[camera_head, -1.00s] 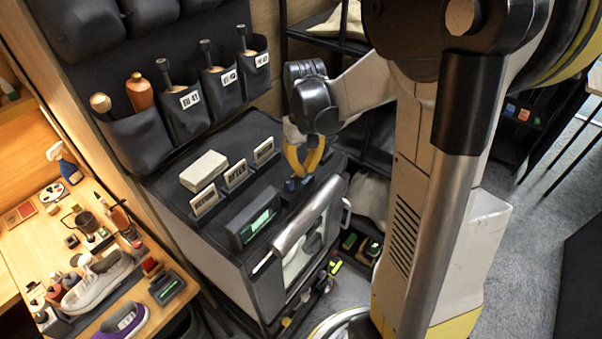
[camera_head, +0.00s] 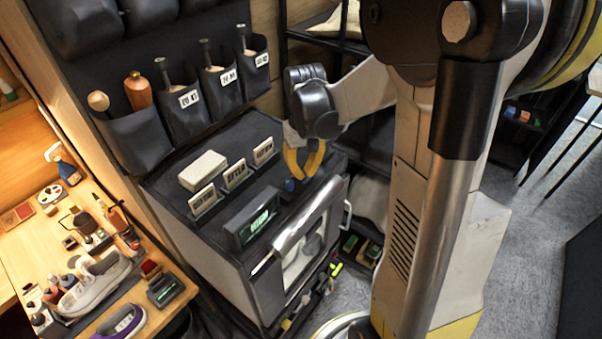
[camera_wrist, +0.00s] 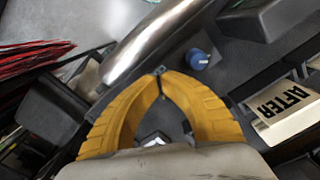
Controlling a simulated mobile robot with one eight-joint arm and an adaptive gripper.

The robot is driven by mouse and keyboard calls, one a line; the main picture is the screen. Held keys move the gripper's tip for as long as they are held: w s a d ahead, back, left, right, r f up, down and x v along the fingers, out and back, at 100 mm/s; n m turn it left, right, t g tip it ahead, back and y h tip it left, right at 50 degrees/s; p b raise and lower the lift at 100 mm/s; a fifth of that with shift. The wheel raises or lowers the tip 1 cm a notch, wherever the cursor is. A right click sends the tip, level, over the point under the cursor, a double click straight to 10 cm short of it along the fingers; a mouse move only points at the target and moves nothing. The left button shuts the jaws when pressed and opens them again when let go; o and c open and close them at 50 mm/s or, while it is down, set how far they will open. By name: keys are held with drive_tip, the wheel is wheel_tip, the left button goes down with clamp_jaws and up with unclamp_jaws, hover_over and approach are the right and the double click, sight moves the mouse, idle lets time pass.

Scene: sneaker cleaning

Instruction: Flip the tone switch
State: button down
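My gripper (camera_head: 303,177) is over the right end of the dark cabinet top, its two yellow fingers pointing down. In the wrist view its fingertips (camera_wrist: 161,71) meet, with nothing visible held between them. A blue knob (camera_head: 290,185) sits on the cabinet top just left of the fingertips. In the wrist view the blue knob (camera_wrist: 197,59) is right of the tips and apart from them. I cannot make out a switch labelled tone; the fingers may hide part of the panel.
A display box (camera_head: 251,228) with green lettering stands on the cabinet near its metal handle (camera_head: 300,215). Label cards (camera_head: 235,174) and a pale block (camera_head: 203,170) stand behind it. A card reading AFTER (camera_wrist: 287,103) is close to the right finger. The workbench (camera_head: 45,250) at left is crowded.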

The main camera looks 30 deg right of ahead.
drive_tip(key=shift+r+p, duration=2.3)
drive_tip(key=shift+r, duration=1.2)
drive_tip(key=shift+f, duration=0.1)
